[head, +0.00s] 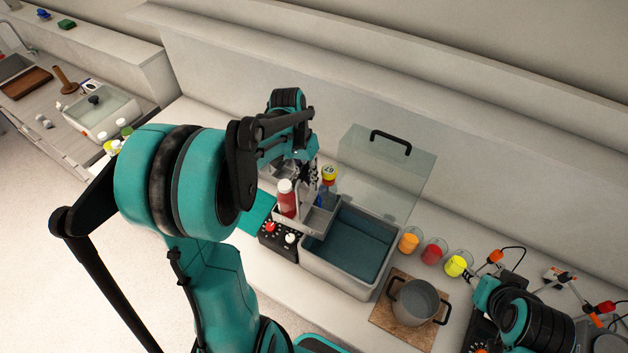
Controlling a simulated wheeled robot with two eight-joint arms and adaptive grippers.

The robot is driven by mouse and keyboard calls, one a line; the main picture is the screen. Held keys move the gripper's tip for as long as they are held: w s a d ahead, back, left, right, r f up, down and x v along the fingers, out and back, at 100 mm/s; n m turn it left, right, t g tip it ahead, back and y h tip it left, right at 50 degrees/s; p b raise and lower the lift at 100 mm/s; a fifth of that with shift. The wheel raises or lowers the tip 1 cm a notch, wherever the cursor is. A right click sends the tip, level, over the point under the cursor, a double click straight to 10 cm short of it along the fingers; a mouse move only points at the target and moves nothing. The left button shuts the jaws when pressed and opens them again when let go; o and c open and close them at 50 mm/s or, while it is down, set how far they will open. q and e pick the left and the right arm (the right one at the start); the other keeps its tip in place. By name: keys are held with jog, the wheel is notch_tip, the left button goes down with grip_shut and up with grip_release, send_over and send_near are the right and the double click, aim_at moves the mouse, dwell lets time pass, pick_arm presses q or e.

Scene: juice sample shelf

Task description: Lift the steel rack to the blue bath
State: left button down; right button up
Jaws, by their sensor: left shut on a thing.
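The steel rack (322,217) is a small grey metal carrier. My left gripper (312,176) is shut on the rack from above, and the arm partly hides the grip. The rack overlaps the left rim of the bath (338,278) in the head view; its exact height is hard to tell. The bath is a grey box with dark blue liquid (352,246) inside. Its clear lid (382,172) with a black handle stands open behind.
A control panel (279,233) with red and white knobs sits left of the bath. A pot (415,302) on a wooden board (383,312) stands to the right. Orange (409,241), red (433,251) and yellow (457,264) cups stand behind it. My right arm is at lower right.

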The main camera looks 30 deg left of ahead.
pick_arm(q)
jog(key=a+b, duration=0.1)
jog(key=a, duration=1.1)
jog(key=shift+w, duration=0.2)
dwell(0.3)
jog(key=shift+a, duration=0.1)
jog(key=a+b, duration=0.1)
jog(key=a, duration=1.3)
jog(key=shift+w, duration=0.25)
dwell(0.5)
jog(key=a+p, duration=0.1)
jog(key=a, duration=1.3)
jog(key=shift+w+p, duration=0.2)
jog(key=shift+p, duration=0.2)
dwell(0.3)
jog(key=shift+d, duration=0.1)
